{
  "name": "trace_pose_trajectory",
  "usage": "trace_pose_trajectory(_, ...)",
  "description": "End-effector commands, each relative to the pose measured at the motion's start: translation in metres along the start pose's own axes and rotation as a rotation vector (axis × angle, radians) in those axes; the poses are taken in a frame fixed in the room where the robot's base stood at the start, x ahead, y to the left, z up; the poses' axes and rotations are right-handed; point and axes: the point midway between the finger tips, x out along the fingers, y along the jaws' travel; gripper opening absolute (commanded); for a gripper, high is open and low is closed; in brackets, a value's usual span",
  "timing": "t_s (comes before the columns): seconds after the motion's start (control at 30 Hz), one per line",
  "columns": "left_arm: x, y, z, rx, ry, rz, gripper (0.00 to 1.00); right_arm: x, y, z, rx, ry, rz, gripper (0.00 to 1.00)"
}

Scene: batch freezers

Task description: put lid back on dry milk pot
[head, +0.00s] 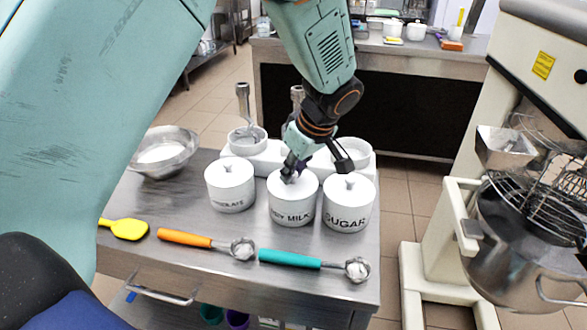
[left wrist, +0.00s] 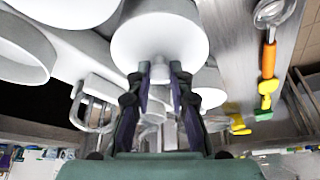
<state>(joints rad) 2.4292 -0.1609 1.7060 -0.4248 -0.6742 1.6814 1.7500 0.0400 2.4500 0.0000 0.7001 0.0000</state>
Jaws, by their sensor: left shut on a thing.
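The white dry milk pot (head: 292,207) stands on the steel table between two like pots, its label partly readable. Its white lid (head: 306,183) lies level over the pot's mouth; I cannot tell whether a thin gap is left. My left gripper (head: 291,174) comes down from above and is shut on the lid's knob. In the left wrist view the lid (left wrist: 160,42) is a big white disc at the fingertips (left wrist: 161,76), and it hides most of the pot. My right gripper is not in view.
The chocolate pot (head: 230,190) and sugar pot (head: 347,208) stand close on either side, lids on. A white holder (head: 268,158) with bowls is just behind. An orange-handled scoop (head: 190,238), a teal-handled scoop (head: 292,259) and a yellow spatula (head: 128,229) lie in front. A mixer (head: 430,240) stands right.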

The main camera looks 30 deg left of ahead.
Motion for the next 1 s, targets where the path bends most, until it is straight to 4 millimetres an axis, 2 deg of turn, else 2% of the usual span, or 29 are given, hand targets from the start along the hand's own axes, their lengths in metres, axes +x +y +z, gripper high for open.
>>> trace_pose_trajectory(0.33,0.0000,0.0003,0.0002,0.000,0.000,0.000,0.03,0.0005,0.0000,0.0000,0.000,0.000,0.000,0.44)
trace_pose_trajectory(0.37,0.0000,0.0003,0.0002,0.000,0.000,0.000,0.22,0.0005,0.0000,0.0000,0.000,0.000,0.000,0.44)
trace_pose_trajectory(0.6,0.0000,0.0002,0.0002,0.000,0.000,0.000,0.43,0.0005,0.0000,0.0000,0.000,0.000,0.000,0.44)
trace_pose_trajectory(0.67,0.0000,0.0002,0.0002,0.000,0.000,0.000,0.46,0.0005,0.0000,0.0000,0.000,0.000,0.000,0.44)
trace_pose_trajectory(0.87,0.0001,0.0002,0.0002,0.000,0.000,0.000,0.46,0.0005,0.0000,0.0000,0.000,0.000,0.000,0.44)
trace_pose_trajectory(1.0,0.0001,0.0001,0.0003,0.000,0.000,0.000,0.58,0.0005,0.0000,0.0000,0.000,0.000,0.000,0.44)
